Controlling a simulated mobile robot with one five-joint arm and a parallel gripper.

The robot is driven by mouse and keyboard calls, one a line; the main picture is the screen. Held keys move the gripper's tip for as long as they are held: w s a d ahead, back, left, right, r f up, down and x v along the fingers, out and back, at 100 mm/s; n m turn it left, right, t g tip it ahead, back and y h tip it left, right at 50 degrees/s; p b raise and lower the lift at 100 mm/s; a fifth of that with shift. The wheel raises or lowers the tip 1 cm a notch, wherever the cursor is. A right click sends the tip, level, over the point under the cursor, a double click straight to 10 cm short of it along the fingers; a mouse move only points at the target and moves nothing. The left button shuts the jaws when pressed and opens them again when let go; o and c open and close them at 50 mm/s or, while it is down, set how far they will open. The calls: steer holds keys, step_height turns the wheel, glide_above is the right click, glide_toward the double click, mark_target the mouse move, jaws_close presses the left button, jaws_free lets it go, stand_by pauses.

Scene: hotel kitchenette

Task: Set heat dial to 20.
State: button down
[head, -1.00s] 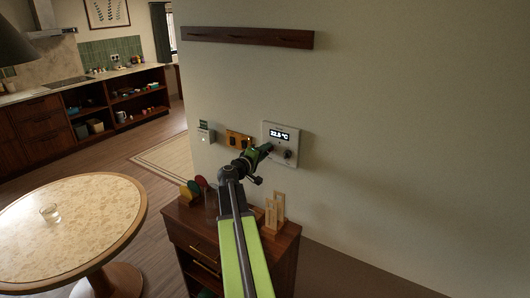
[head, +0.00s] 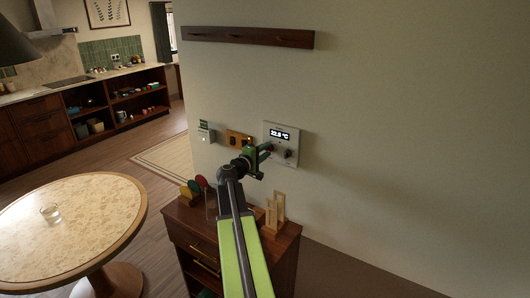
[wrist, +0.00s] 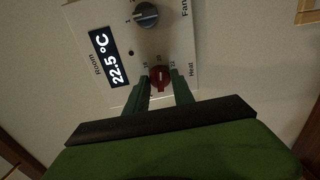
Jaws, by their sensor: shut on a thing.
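The white control panel (head: 294,143) is on the wall, and its display (wrist: 110,58) reads Room 22.5 °C. In the wrist view, the red heat dial (wrist: 159,78) sits at the panel's lower edge, with marks 18, 20 and 22 around it. My gripper (wrist: 162,88) is shut on the heat dial, one green finger on each side of it. The dial's pointer is too small to read surely. The grey fan dial (wrist: 146,15) is above it in the wrist view. In the head view, my gripper (head: 268,152) reaches the panel's left part.
An orange-brown wall plate (head: 238,137) and a small pale box (head: 206,133) are left of the panel. A wooden cabinet (head: 205,222) with small items on top stands below my arm. A round table (head: 90,215) is at the left. The wall to the right is bare.

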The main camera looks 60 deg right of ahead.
steer(key=shift+d+r, duration=0.1)
steer(key=c, duration=1.1)
jaws_free()
steer(key=a, duration=1.1)
steer(key=a+r+p, duration=0.1)
steer(key=a, duration=0.5)
steer(key=shift+w+a, duration=0.15)
steer(key=shift+a, duration=0.1)
